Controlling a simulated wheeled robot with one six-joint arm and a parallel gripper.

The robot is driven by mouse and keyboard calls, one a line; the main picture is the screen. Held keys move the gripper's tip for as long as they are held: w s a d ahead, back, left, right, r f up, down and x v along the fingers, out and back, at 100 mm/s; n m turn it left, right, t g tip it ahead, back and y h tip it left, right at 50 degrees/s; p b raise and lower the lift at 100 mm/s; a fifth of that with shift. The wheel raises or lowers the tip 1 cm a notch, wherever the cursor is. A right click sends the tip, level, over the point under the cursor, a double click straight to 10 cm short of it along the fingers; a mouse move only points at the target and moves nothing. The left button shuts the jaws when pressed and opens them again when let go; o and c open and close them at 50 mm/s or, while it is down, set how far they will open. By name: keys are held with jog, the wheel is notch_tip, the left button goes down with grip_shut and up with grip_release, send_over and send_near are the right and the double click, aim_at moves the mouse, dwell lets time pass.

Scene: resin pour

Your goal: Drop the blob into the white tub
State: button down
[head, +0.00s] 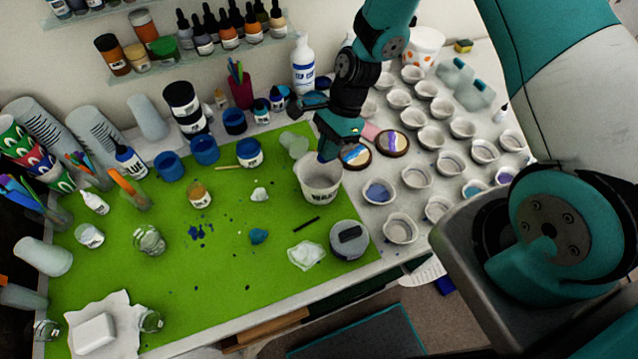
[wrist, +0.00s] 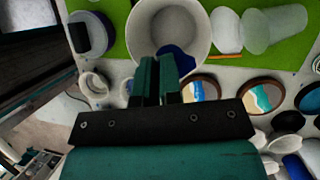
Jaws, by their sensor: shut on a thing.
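The white tub (head: 322,193) stands near the right edge of the green mat, its mouth open upward. It also shows in the wrist view (wrist: 200,20), large behind my fingertips. My gripper (head: 328,150) points down over the tub's far rim. In the wrist view its fingers (wrist: 158,72) are close together, shut on a dark blue blob (wrist: 180,60). The blob shows against the near part of the tub's mouth in that view and is partly hidden by the fingers. I cannot tell its height above the tub floor.
A grey round-lidded container (head: 349,240) is in front of the tub. Two painted coasters (head: 392,143) and many small white cups (head: 401,228) fill the right side. Blue jars (head: 248,152) stand behind left.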

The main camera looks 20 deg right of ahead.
notch_tip(320, 180, down, 3)
jog(key=shift+r+b, duration=0.1)
jog(key=shift+b, duration=0.7)
jog(key=c, duration=1.2)
grip_release()
jog(key=b+v, duration=0.3)
jog(key=v, duration=1.4)
jog(key=shift+d+r, duration=0.15)
jog(key=shift+r, duration=0.05)
jog(key=shift+w, duration=0.1)
